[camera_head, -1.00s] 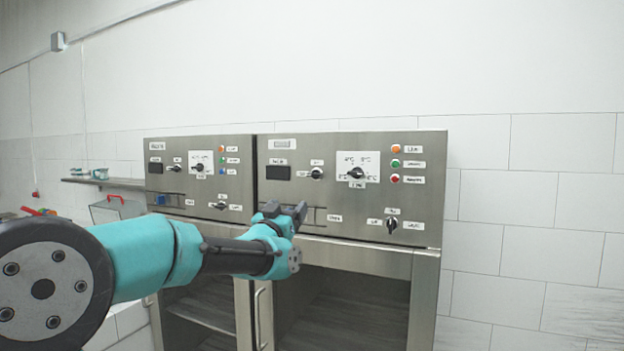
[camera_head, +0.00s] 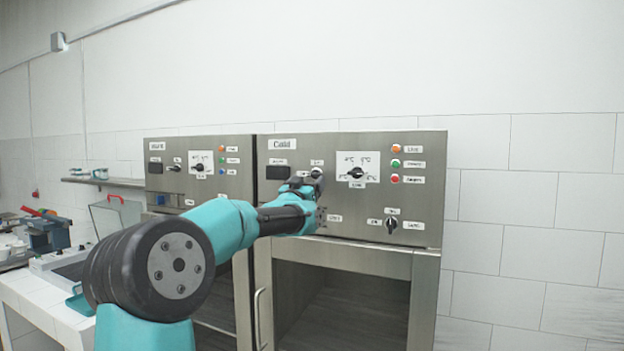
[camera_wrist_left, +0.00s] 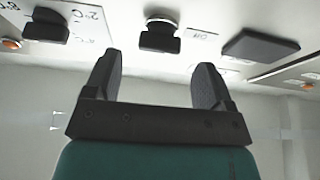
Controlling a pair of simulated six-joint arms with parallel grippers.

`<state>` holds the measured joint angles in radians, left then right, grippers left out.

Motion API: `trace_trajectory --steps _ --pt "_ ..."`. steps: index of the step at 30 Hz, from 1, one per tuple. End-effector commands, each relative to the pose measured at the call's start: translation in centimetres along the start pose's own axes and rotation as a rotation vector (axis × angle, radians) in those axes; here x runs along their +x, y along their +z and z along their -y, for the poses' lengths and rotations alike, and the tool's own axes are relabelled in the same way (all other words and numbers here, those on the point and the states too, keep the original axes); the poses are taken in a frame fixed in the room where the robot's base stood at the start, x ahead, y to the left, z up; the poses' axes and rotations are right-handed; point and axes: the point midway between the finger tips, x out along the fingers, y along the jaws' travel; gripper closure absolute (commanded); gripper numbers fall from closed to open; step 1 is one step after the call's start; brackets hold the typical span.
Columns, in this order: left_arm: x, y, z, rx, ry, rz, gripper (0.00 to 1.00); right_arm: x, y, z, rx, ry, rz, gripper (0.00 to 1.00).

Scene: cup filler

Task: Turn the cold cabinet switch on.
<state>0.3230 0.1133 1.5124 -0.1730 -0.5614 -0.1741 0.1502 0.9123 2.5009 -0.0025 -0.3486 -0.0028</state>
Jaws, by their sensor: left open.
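The cold cabinet (camera_head: 405,150) is the right one of two steel cabinets, with "Cold" on its label. A small black switch knob sits on its upper panel between a dark display (camera_head: 278,173) and the larger temperature dial (camera_head: 357,173). My left gripper (camera_head: 305,182) is at this knob and partly hides it in the head view. In the left wrist view the knob (camera_wrist_left: 159,36) lies just beyond and between the open, empty fingertips (camera_wrist_left: 157,64); I see no clear contact. My right gripper is not in view.
Another black knob (camera_head: 392,223) is lower right on the panel, and several coloured lamps (camera_head: 396,163) are above it. The second cabinet (camera_head: 205,142) adjoins on the left. The cold cabinet's handle (camera_head: 259,320) stands out below my arm. A counter with equipment (camera_head: 48,232) is far left.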

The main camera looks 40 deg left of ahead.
Motion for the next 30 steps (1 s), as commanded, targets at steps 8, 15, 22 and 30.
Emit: trace_trajectory --steps 8,15,22,30 --pt "3.0 0.0 0.0 0.001 0.001 0.000 0.23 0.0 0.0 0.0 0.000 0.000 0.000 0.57" --pt "3.6 0.0 0.0 0.000 0.001 0.001 0.23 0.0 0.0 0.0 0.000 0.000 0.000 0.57" --pt "3.6 0.0 0.0 0.000 0.001 0.000 0.28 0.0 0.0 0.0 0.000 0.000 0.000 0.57" --pt "3.6 0.0 0.0 0.000 0.000 0.000 0.54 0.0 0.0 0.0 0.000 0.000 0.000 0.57"
